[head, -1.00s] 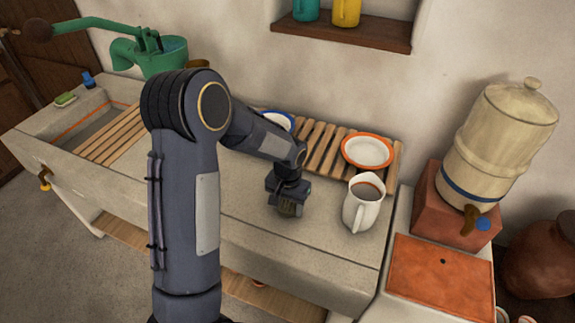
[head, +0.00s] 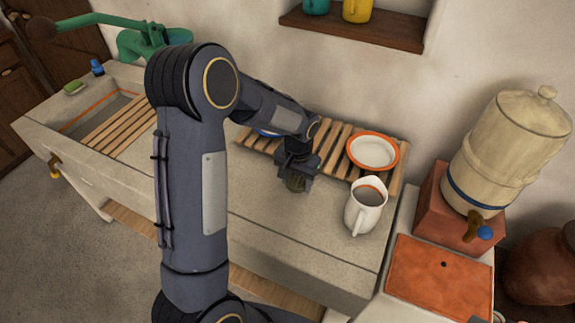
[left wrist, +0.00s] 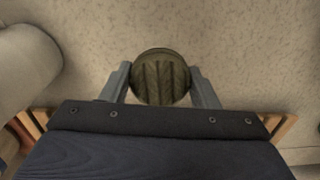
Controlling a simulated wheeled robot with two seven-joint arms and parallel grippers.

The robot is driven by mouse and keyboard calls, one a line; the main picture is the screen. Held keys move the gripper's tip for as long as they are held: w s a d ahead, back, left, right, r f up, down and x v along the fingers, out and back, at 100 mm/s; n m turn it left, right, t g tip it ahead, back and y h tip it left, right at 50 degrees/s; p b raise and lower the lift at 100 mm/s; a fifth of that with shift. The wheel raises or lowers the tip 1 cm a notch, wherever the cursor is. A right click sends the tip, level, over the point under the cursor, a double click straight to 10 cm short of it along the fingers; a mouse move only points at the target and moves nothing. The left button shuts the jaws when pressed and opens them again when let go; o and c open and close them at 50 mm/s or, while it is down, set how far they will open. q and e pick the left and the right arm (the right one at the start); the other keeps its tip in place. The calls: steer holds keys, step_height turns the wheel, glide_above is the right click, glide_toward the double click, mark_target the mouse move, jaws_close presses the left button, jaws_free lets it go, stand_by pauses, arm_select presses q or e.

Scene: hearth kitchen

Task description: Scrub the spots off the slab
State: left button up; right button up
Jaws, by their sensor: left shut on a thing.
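My left gripper (head: 297,178) is shut on a round, ribbed, olive-brown scrubber (head: 296,185). In the left wrist view the scrubber (left wrist: 160,77) sits between the two grey fingers (left wrist: 160,90). It is low over the pale speckled slab (head: 262,208), just in front of the slatted rack; I cannot tell whether it touches. The slab (left wrist: 240,50) fills most of the left wrist view. I cannot make out clear spots on it; my left arm hides part of the slab in the head view. My right gripper is not in view.
An orange-rimmed bowl (head: 373,152) and a partly hidden blue-rimmed dish (head: 268,133) are on the wooden rack (head: 338,137). A sink with a green sponge (head: 74,87) is left. The front slab is clear.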

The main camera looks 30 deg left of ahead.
arm_select(q)
steer(key=shift+r+p, duration=0.8)
steer(key=shift+r, duration=0.7)
steer(key=shift+s+f, duration=0.1)
steer(key=shift+s, duration=0.05)
